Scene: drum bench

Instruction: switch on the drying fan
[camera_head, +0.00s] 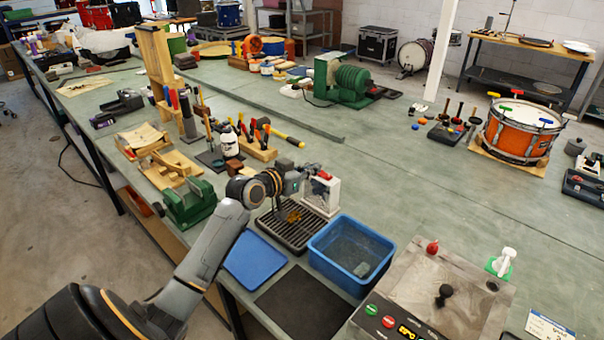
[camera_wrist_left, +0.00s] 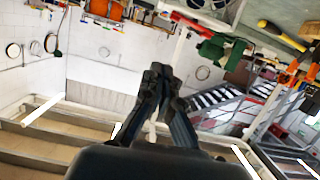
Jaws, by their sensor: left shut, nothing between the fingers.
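The drying fan, a small white box-shaped unit (camera_head: 322,194), stands upright at the back edge of the black slatted drip tray. A small red part shows at its top, beside my left gripper (camera_head: 314,172). My left gripper is shut and empty, its fingers close to the top of the fan. I cannot tell whether they touch it. The gripper and wrist hide part of the fan and its switch. In the left wrist view, the closed fingertips (camera_wrist_left: 158,72) point up the picture. My right gripper is not in view.
The black drip tray (camera_head: 284,236) lies below my left wrist. A blue basin (camera_head: 350,252) with water stands to its right, and a blue mat (camera_head: 254,258) lies to its left. Bench behind the fan is clear.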

